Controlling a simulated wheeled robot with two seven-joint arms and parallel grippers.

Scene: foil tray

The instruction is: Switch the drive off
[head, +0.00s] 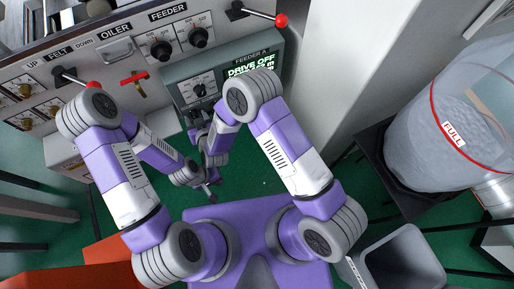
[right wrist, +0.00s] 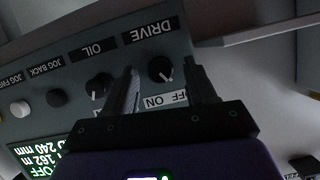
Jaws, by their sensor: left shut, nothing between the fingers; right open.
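The feeder box's display (head: 250,64) reads DRIVE OFF in the head view. In the right wrist view the panel appears upside down. There the dark round DRIVE knob (right wrist: 160,68) shows between the fingers of my right gripper (right wrist: 163,72), its white pointer mark slanting down to the right. The gripper is open; I cannot tell whether a finger touches the knob. An OFF/ON label (right wrist: 165,101) is partly hidden by the gripper. In the head view my right gripper is at the box's lower front, partly hidden by the arm. My left gripper (head: 211,191) is shut and empty, lower down.
The OIL knob (right wrist: 98,86) and jog buttons (right wrist: 57,98) sit beside the DRIVE knob. Above the box is the FEEDER/OILER panel (head: 130,50) with red-knobbed levers. A clear FULL bin (head: 440,110) and a grey bin (head: 400,262) stand at right. Green floor lies between.

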